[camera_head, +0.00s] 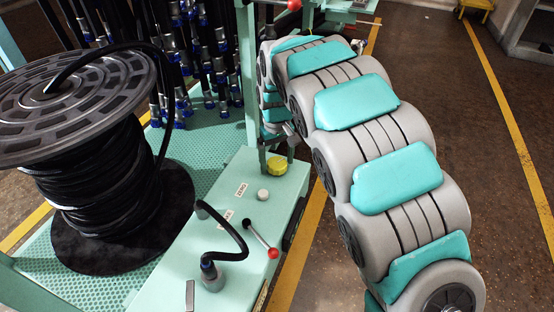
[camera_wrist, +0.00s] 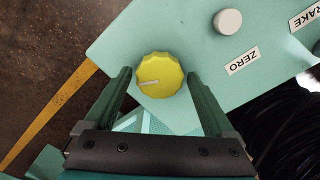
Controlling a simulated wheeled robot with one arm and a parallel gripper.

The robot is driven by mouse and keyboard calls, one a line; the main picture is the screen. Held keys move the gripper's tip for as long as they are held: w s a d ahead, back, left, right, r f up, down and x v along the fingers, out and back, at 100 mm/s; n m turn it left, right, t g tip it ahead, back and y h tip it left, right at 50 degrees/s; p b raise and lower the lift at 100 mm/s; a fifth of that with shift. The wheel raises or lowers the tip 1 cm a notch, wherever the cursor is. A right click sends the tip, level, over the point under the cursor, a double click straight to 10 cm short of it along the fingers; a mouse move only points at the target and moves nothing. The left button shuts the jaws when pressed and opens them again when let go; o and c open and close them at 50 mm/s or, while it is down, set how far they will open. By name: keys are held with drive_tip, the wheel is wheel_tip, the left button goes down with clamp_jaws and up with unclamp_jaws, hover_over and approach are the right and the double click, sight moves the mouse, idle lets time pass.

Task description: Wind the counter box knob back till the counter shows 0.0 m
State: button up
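The yellow scalloped knob (camera_wrist: 160,74) with a pale pointer mark sits on the mint counter box (camera_wrist: 195,30). In the head view the knob (camera_head: 277,165) is at the far end of the box top. In the wrist view my gripper (camera_wrist: 160,85) is open, its two fingers on either side of the knob, with gaps between fingers and knob. I cannot tell its height above the knob. The counter's readout is not visible in either view.
A white button (camera_head: 262,194) beside the ZERO label (camera_head: 241,190) is near the knob. A lever with a red ball (camera_head: 273,253) and a black hose (camera_head: 228,222) stand on the box. A large hose reel (camera_head: 100,150) is at left. Hoses hang behind.

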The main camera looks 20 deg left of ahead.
sight(277, 162)
drive_tip(key=shift+o, duration=0.6)
wheel_tip(277, 162, up, 8)
drive_tip(key=shift+f, duration=0.1)
